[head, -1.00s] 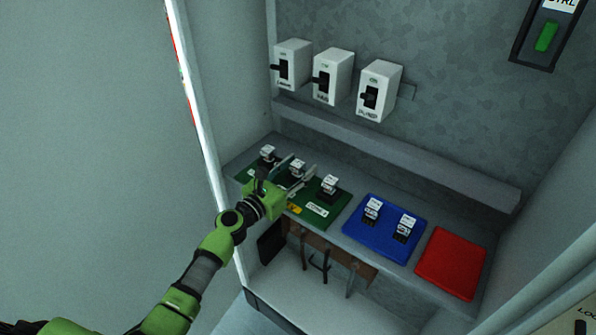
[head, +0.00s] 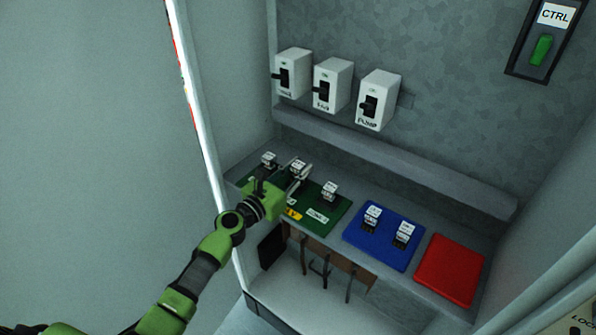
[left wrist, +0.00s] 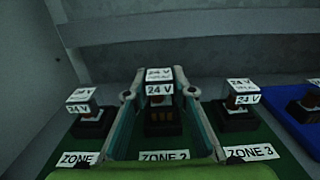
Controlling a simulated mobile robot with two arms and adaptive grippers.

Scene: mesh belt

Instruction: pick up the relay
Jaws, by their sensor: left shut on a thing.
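The middle relay (head: 298,164), a small block with a white top marked 24 V, stands upright in its dark socket on the green mat (head: 336,211). It also shows in the left wrist view (left wrist: 160,89), behind the ZONE 2 label. My left gripper (head: 296,176) is shut on this relay, one finger on each side. Its fingers (left wrist: 160,100) also show in the left wrist view. Similar relays stand on either side, one at ZONE 1 (left wrist: 82,102) and one at ZONE 3 (left wrist: 240,94). My right gripper is not in view.
A blue mat (head: 383,253) with two relays and an empty red mat (head: 450,270) lie to the right. Three white switch boxes, one marked PUMP (head: 379,99), hang on the back wall above a grey ledge (head: 400,152). Cables (head: 320,264) hang below the shelf.

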